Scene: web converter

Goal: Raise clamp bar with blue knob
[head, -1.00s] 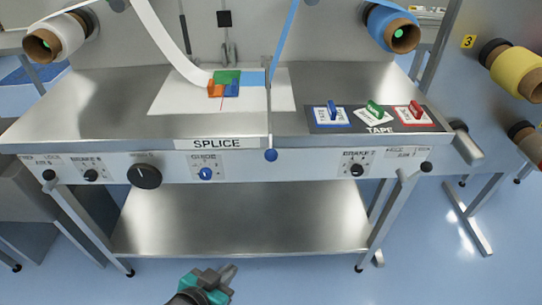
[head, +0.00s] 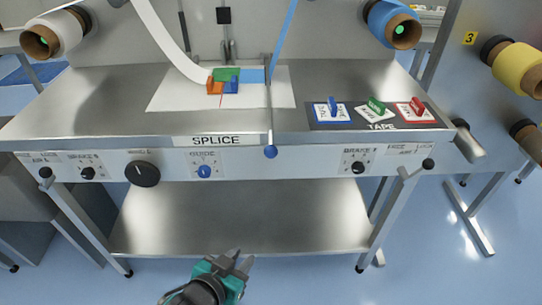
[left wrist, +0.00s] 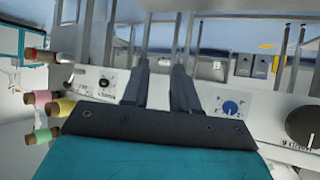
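The clamp bar (head: 268,110) is a thin metal bar lying across the splice table toward its front edge. Its round blue knob (head: 270,152) sits at the front end, just right of the SPLICE label. My left gripper (head: 241,255) is low in front of the table, below and slightly left of the knob, well apart from it. In the left wrist view its two fingers (left wrist: 161,68) stand apart with nothing between them. I cannot make out the clamp knob in that view. My right gripper is not in view.
The table's front panel carries a blue guide dial (head: 204,171), a large black dial (head: 143,173) and a brake dial (head: 358,168). Tape tabs lie on a dark pad (head: 320,125) at right. A lower shelf (head: 240,215) is bare. A blue web (head: 284,38) runs beside the bar.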

